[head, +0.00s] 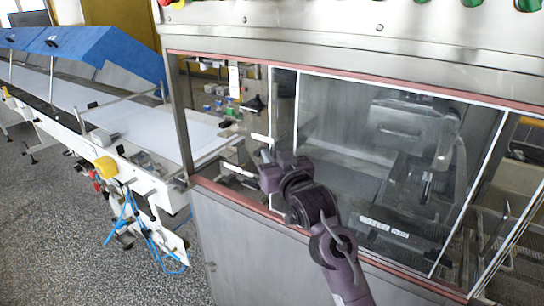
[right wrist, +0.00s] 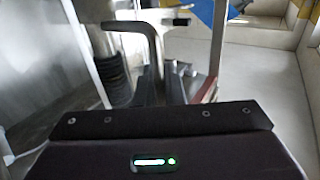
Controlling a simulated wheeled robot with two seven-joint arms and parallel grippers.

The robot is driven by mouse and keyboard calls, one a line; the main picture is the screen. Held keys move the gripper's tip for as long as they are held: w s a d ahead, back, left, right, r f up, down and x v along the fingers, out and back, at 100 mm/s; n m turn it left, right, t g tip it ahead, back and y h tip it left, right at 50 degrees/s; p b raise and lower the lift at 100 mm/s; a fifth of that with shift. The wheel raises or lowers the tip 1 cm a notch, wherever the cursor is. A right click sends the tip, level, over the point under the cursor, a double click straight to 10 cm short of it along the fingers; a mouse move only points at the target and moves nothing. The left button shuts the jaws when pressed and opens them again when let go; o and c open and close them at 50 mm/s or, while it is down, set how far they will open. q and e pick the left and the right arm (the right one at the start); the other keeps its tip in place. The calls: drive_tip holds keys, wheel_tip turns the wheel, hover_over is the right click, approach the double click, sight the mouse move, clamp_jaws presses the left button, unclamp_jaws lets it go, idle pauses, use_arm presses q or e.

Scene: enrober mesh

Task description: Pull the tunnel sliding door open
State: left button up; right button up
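The tunnel sliding door (head: 340,130) is a clear panel with pale edge strips in the front of the steel tunnel. A small pale handle (head: 262,138) shows near its left edge. My right gripper (head: 267,157) is at that left edge, just below the pale piece. In the right wrist view a grey bent bar (right wrist: 154,45), which looks like the handle, comes down to the fingers (right wrist: 163,88). The fingers look close together around its lower end. I cannot tell whether they grip it. My left gripper is not in view.
A reddish frame rail (head: 230,190) runs below the door. A white conveyor (head: 140,125) with blue covers (head: 100,45) stands to the left. Machinery (head: 410,130) shows behind the clear panel. The speckled floor (head: 60,230) at lower left is mostly free.

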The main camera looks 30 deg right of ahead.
drive_tip(key=shift+o, duration=0.6)
drive_tip(key=shift+w+d, duration=0.1)
drive_tip(key=s+a+b, duration=0.1)
drive_tip(key=s+b, duration=0.1)
drive_tip(key=s, duration=0.5)
drive_tip(key=shift+s+a, duration=0.25)
drive_tip(key=shift+s, duration=0.1)
drive_tip(key=shift+f, duration=0.15)
